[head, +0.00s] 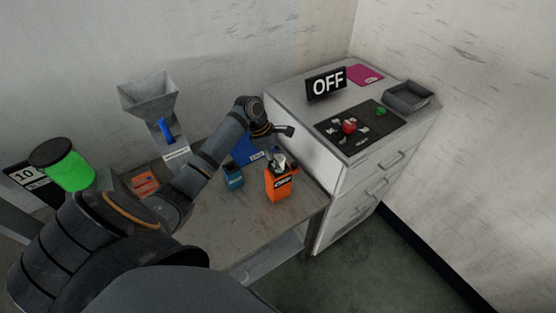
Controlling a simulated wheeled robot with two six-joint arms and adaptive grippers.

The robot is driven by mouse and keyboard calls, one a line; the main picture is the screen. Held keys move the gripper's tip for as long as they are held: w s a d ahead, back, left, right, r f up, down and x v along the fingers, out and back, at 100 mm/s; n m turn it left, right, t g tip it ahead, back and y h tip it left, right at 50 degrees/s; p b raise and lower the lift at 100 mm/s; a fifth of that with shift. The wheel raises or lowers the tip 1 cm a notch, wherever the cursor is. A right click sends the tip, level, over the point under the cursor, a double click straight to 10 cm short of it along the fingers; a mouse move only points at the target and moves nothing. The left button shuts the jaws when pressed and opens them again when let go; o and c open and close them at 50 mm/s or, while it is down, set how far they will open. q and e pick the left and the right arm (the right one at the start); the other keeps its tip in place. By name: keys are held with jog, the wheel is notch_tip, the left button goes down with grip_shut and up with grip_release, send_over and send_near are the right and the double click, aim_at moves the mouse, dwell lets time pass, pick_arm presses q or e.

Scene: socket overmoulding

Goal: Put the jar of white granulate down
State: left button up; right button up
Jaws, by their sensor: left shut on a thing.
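My left arm reaches from the lower left across the bench. My left gripper (283,131) is at its far end, above the back right of the bench and close to the white cabinet's side. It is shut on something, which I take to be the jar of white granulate. The jar is not clearly visible against the pale cabinet side. An orange container (281,186) with a dark label and pale and grey parts at its top stands just below and in front of the gripper. A blue mat (243,153) with a white label lies beneath the wrist. My right gripper is not in view.
A small blue container (233,177) stands left of the orange one. A grey hopper (149,94) and an orange mat (146,182) are farther left, beside a green cylinder with a black top (70,170). The cabinet carries an OFF sign (326,84) and a grey tray (408,97). The bench front is clear.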

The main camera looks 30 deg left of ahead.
pick_arm(q)
jog(key=shift+s+f, duration=0.2)
jog(key=shift+f, duration=0.25)
jog(key=shift+s+f+p, duration=0.25)
jog(key=shift+f+p, duration=0.05)
jog(key=shift+p, duration=0.05)
jog(key=shift+f, duration=0.1)
jog(key=o, duration=1)
jog(key=shift+f, duration=0.1)
jog(key=shift+o, duration=0.8)
jog(key=shift+w+f, duration=0.25)
jog(key=shift+w, duration=0.2)
jog(key=shift+s+a+r, duration=0.1)
jog(key=shift+s+r, duration=0.05)
jog(key=shift+r, duration=0.1)
